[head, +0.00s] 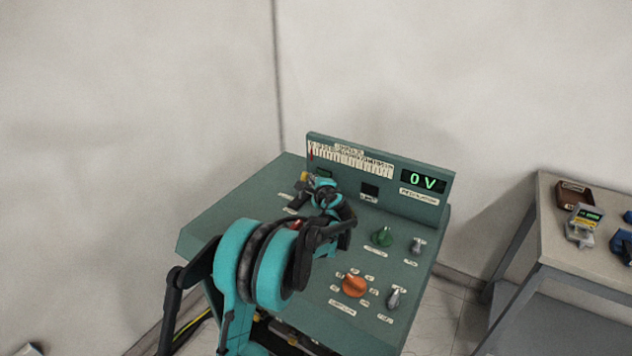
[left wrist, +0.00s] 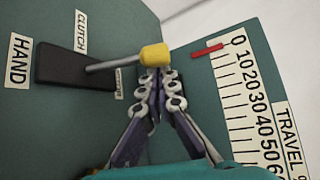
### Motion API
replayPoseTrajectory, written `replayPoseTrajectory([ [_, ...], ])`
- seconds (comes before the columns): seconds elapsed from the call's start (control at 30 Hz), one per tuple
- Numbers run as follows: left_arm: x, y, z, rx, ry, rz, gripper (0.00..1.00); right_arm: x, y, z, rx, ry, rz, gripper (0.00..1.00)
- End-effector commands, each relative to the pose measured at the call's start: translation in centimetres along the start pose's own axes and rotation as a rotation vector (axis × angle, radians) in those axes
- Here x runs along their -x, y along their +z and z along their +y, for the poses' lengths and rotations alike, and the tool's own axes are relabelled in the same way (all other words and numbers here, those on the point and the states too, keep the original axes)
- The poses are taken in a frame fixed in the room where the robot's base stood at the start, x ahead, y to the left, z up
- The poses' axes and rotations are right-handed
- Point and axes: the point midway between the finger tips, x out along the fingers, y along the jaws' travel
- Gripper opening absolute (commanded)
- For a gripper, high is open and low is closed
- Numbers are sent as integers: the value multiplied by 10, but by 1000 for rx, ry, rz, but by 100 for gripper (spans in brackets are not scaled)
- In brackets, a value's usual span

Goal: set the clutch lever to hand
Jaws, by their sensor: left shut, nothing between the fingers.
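The clutch lever (left wrist: 118,63) is a metal rod with a yellow knob (left wrist: 154,55), rising from a black base plate (left wrist: 72,66). The HAND label (left wrist: 18,61) is at the plate's left end and the CLUTCH label (left wrist: 81,31) is above it. The lever leans right, away from HAND, toward a small, unreadable label at the other end. My left gripper (left wrist: 161,73) is shut and empty, its fingertips right by the knob; I cannot tell whether they touch. In the head view, my left gripper (head: 312,187) partly hides the yellow knob (head: 305,177).
A side table (head: 560,225) with small devices stands at right.

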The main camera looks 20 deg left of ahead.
Motion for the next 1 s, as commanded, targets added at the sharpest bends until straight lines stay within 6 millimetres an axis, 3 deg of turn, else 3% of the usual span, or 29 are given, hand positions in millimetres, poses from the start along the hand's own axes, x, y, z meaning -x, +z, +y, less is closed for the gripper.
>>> replayPoseTrajectory([
  [1.0, 11, 10, 0, 0, 1, -1, 0, 4, -3, 0, 0, 0, 0, 64],
])
